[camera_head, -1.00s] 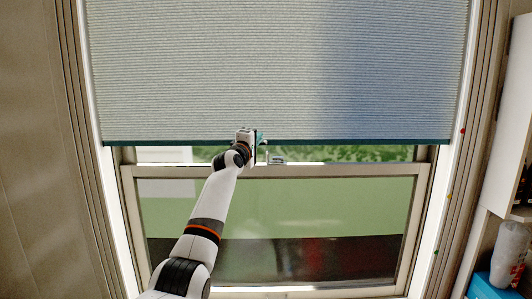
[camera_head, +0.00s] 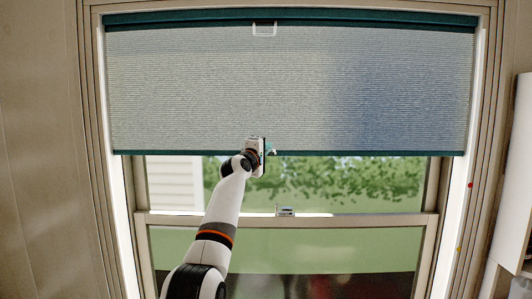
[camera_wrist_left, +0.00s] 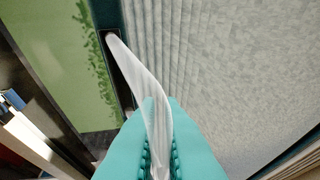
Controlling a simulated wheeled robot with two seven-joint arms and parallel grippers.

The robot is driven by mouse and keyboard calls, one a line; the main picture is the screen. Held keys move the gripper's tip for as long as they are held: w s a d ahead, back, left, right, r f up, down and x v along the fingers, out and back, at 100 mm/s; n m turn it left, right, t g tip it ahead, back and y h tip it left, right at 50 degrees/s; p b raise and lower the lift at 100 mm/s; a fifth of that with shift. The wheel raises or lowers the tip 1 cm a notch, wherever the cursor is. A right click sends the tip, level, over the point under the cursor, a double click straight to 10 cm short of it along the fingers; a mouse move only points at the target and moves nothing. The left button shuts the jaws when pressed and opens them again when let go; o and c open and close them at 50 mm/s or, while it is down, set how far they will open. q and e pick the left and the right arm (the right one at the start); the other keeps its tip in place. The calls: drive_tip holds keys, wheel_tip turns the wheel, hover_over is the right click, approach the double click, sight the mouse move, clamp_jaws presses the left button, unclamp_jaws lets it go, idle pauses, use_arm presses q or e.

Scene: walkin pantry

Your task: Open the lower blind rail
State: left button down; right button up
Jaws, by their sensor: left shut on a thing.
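The lower blind rail (camera_head: 370,154) is a thin teal bar along the bottom edge of the pale cellular blind (camera_head: 200,90), above the window's middle bar. My left gripper (camera_head: 268,150) is at this rail, near its middle. In the left wrist view, the teal fingers of my left gripper (camera_wrist_left: 160,145) are shut on a whitish, see-through handle (camera_wrist_left: 140,70), which reaches up to the dark teal rail (camera_wrist_left: 108,20). The fingers hide the handle's near end. My right gripper is not in view.
A teal upper rail (camera_head: 370,18) with a small white handle (camera_head: 264,30) runs along the top of the blind. The window's middle bar (camera_head: 360,222) carries a latch (camera_head: 285,211). A white cabinet (camera_head: 515,180) stands at the right edge.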

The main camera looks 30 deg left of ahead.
use_arm(q)
drive_tip(key=shift+r, duration=0.1)
drive_tip(key=c, duration=1.6)
unclamp_jaws()
drive_tip(key=shift+o, duration=0.2)
drive_tip(key=b+v, duration=0.7)
drive_tip(key=v, duration=0.5)
drive_tip(key=shift+b, duration=0.4)
